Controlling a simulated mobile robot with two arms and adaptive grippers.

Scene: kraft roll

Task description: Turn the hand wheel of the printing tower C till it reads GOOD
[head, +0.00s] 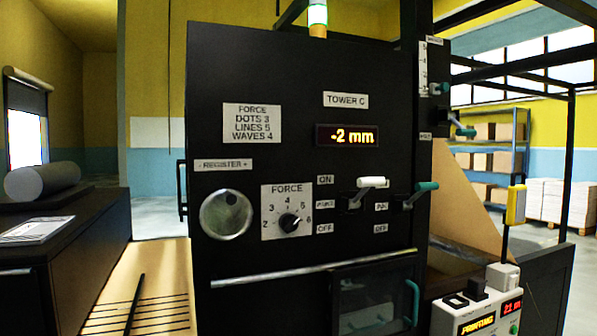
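The black panel of tower C (280,110) fills the middle of the head view, with a white label "TOWER C" (346,100). The display (347,135) below the label reads "-2 mm" in lit digits. The hand wheel (226,214) is a silver disc with a small dark spot near its upper right, under the label "- REGISTER +" (223,165). Neither of my grippers shows in the head view, and nothing touches the wheel.
Right of the wheel are a FORCE knob (289,221), a white-handled lever (372,183) and a teal-handled lever (427,186). A rail (300,268) crosses below. A control box (478,312) stands lower right. A dark cabinet (90,250) stands left.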

